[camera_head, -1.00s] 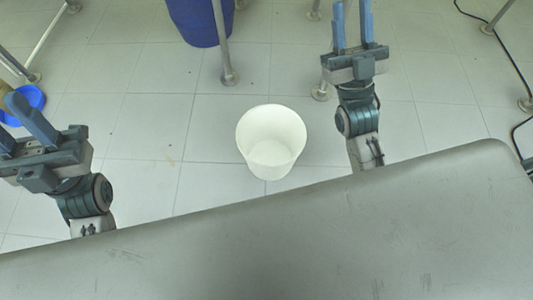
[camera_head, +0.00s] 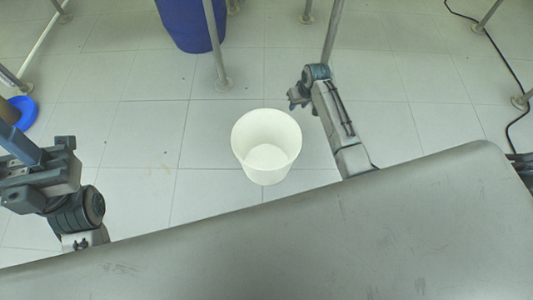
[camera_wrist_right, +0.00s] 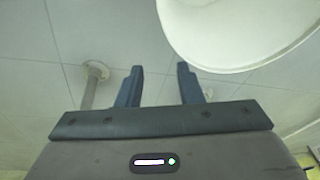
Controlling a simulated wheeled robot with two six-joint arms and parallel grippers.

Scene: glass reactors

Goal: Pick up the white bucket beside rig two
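The white bucket (camera_head: 266,146) stands upright and empty on the tiled floor, in the middle of the head view. Its rim and wall also show at the upper right of the right wrist view (camera_wrist_right: 235,35). My right gripper (camera_head: 298,98) is just right of the bucket's rim in the head view, foreshortened. In the right wrist view its two blue fingers (camera_wrist_right: 160,85) are apart with nothing between them, and the bucket is beyond the right finger. My left gripper (camera_head: 15,150) is at the left edge, away from the bucket; its fingers are partly cut off.
A blue barrel (camera_head: 190,25) and metal rig legs (camera_head: 217,50) stand behind the bucket. A blue round item (camera_head: 24,112) lies at the far left. A black cable (camera_head: 505,70) runs along the right. Floor around the bucket is clear.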

